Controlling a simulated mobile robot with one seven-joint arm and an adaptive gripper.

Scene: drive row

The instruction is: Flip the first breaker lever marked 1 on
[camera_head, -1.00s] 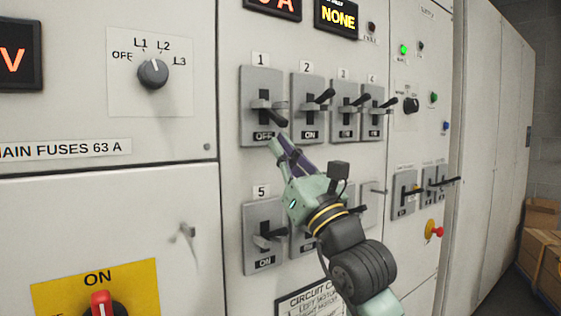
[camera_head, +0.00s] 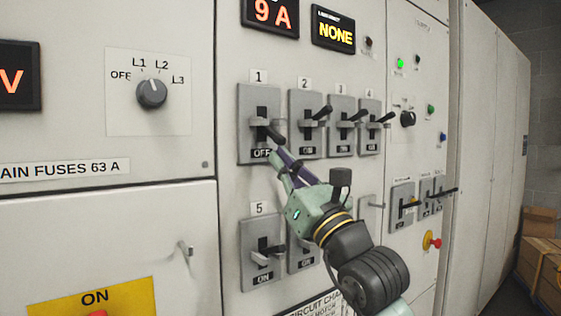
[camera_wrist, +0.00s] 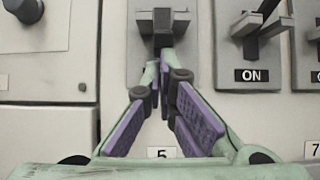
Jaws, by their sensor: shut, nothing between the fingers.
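The breaker marked 1 (camera_head: 246,112) is a grey plate with a black lever (camera_head: 270,133) pointing down and the label OFF showing below it. My gripper (camera_head: 276,153) is shut and empty, with its tips just below that lever, close to the OFF label. In the wrist view the lever of breaker 1 (camera_wrist: 162,22) shows straight ahead, just beyond the shut fingertips (camera_wrist: 160,68). I cannot tell whether the tips touch the lever.
Breakers 2 (camera_head: 307,142), 3 (camera_head: 342,147) and 4 (camera_head: 370,145) stand to the right, levers up. Breaker 5 (camera_head: 262,262) is below, marked ON. A rotary knob (camera_head: 151,93) is on the left panel, and a door handle (camera_head: 186,250) sticks out lower left.

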